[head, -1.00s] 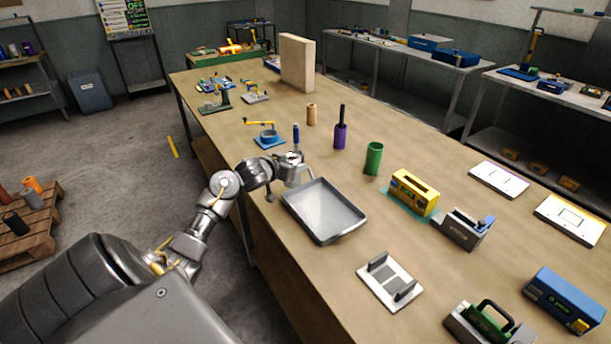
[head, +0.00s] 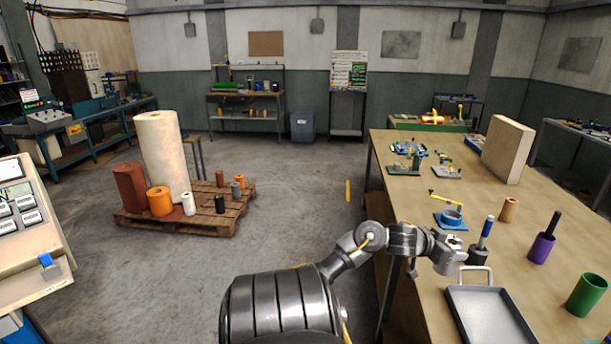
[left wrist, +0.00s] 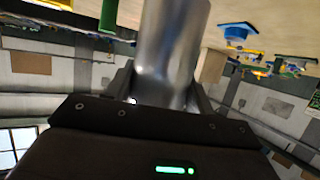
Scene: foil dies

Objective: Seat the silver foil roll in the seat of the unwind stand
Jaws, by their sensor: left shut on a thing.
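The silver foil roll (left wrist: 172,45) is a shiny metallic cylinder in the left wrist view, held between the fingers of my left gripper (left wrist: 165,92). In the head view my left gripper (head: 450,256) is over the table's near left edge, above the tray's far end; the roll is hard to tell apart from it there. A blue stand with a round ring (head: 451,218) and a yellow arm, possibly the unwind stand, is on the table just beyond the gripper. It seems to show also in the left wrist view (left wrist: 236,32). My right gripper is not in view.
A dark cup with a blue-handled tool (head: 484,240) stands close right of my gripper. A grey tray (head: 487,312) lies in front. A tan cylinder (head: 508,210), a purple cup (head: 542,248) and a green cup (head: 586,295) stand to the right. A pallet (head: 185,216) with rolls is on the floor left.

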